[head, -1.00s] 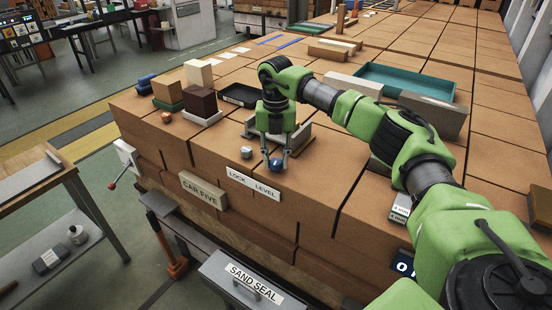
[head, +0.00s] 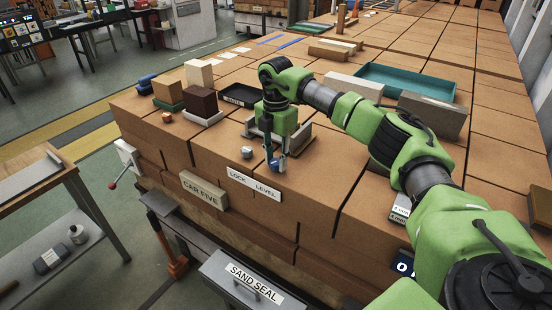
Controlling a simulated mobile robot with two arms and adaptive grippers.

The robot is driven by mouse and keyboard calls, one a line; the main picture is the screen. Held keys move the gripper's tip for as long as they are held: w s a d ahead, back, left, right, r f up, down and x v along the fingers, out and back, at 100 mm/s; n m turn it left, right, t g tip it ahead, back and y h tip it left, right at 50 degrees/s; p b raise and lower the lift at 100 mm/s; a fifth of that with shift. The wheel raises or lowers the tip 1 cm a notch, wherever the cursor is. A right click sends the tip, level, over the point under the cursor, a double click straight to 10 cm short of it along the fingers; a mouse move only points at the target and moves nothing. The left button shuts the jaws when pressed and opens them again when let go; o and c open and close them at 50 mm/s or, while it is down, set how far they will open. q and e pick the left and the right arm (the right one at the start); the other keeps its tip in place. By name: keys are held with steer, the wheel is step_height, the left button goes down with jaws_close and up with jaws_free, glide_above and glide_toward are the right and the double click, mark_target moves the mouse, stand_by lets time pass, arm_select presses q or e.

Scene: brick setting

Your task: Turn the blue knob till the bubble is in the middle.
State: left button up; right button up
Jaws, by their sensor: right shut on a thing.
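The blue knob (head: 274,165) sits on the brick surface behind the white label reading LOCK LEVEL (head: 254,184), on the LEVEL side. My right gripper (head: 275,160) points down at it and is shut on it. A grey-white knob (head: 246,152) stands just left, on the LOCK side. A grey metal fixture (head: 299,139) is behind, partly covered by my gripper. I cannot make out the bubble. My left gripper is not in view.
A teal tray (head: 405,76) and a grey block (head: 432,113) lie to the right. A red-ended lever (head: 112,186) sticks out at the left edge.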

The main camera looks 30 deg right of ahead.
mark_target(276, 161)
steer(key=shift+w+d+r, duration=0.1)
steer(key=shift+w+r, duration=0.05)
steer(key=shift+r, duration=0.05)
stand_by(0.3)
steer(key=o, duration=1.1)
steer(key=shift+f, duration=0.1)
step_height(276, 161, up, 12)
